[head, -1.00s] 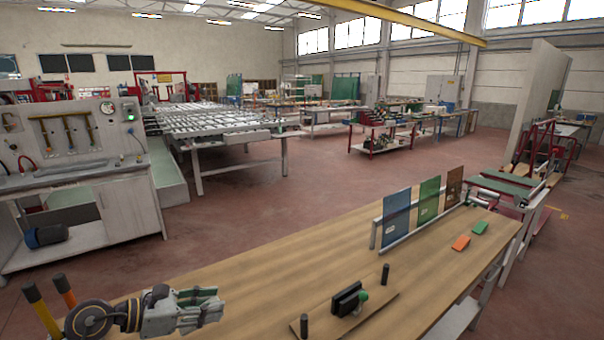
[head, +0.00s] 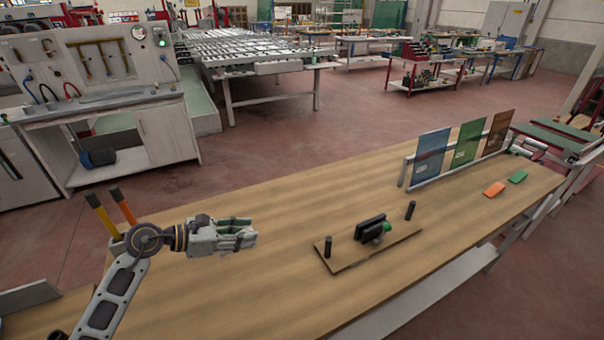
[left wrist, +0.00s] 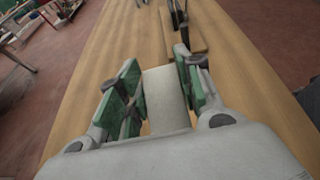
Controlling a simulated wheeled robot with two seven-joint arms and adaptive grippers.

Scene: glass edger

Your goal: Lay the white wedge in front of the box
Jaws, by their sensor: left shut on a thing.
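My left gripper (head: 250,236) is low over the left part of the wooden bench, pointing right. In the left wrist view its green-padded fingers (left wrist: 160,88) are shut on the white wedge (left wrist: 166,92), which shows as a pale block between them. The wedge is mostly hidden by the fingers in the head view. Whether it touches the bench is unclear. I cannot tell which thing is the box. My right gripper is not in view.
A wooden board (head: 346,258) with black posts and a dark clamp-like fixture (head: 370,228) lies right of the gripper. Upright blue (head: 431,158), green (head: 467,143) and brown (head: 497,132) panels stand behind. Yellow (head: 101,213) and orange-handled (head: 122,205) tools stand left. The bench's middle is clear.

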